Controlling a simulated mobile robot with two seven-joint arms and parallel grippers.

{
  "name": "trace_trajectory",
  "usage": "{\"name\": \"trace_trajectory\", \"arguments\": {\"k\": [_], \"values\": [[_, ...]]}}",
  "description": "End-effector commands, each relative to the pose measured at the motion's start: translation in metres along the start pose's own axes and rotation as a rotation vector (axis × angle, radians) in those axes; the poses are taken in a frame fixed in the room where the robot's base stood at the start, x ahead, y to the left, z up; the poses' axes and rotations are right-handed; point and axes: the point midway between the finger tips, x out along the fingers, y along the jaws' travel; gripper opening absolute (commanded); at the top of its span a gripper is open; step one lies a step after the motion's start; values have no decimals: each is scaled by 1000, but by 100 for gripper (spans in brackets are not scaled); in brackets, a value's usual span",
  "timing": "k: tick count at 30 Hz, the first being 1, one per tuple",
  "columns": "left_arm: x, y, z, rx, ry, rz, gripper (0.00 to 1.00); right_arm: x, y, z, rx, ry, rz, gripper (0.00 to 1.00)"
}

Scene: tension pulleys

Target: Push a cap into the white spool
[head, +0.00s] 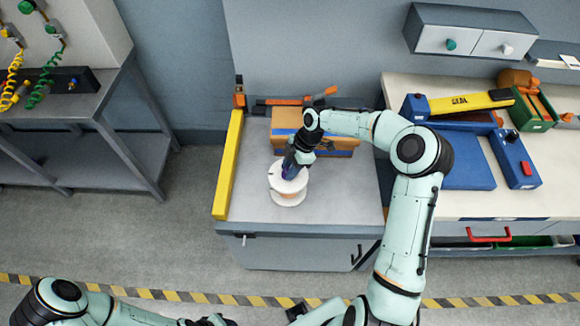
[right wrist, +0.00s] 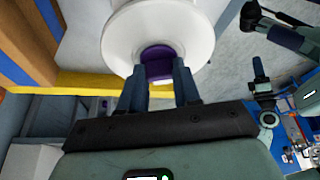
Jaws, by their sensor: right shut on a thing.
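The white spool (head: 288,198) stands on the grey worktable, flange upward. It also shows in the right wrist view (right wrist: 197,33), where its round flange fills the top middle. My right gripper (head: 291,165) is over the spool, its fingers pointing down at the flange's middle. In the right wrist view its two dark fingers (right wrist: 160,73) are shut on a purple cap (right wrist: 157,62). The cap is at the centre of the spool; how deep it sits is hidden. My left arm shows at the bottom left of the head view; its fingers cannot be made out there.
A yellow bar (head: 228,165) edges the table's left side. A cardboard-coloured box with a blue band (head: 284,140) stands behind the spool. A bench (head: 508,190) with blue trays and tools is at the right. The tabletop in front and right of the spool is clear.

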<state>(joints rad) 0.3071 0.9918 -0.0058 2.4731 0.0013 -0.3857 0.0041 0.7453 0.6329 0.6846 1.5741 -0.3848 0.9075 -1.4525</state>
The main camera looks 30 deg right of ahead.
Motion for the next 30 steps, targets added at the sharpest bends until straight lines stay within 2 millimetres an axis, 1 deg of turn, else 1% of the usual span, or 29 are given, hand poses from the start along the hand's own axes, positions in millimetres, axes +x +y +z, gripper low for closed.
{"name": "trace_trajectory", "arguments": {"k": [11, 12, 14, 24, 26, 29, 30], "values": [[0, 0, 0, 0, 0, 0, 35, 2, 0, 1, 1, -1, -1, 4], [0, 0, 0, 0, 0, 0, 35, 2, 0, 1, 1, -1, -1, 42], [1, 0, 0, 0, 0, 0, 35, 2, -1, 1, 1, -1, -2, 61], [0, 0, 0, 0, 0, 0, 35, -1, 0, 1, 1, -1, 0, 62], [0, 0, 0, 0, 0, 0, 35, -6, 0, 1, 1, -2, 1, 62], [0, 0, 0, 0, 0, 0, 35, -21, 1, 2, 3, -2, 4, 62], [-1, 0, 0, 0, 0, 0, 35, -29, 0, 2, 3, -3, 3, 62]]}}
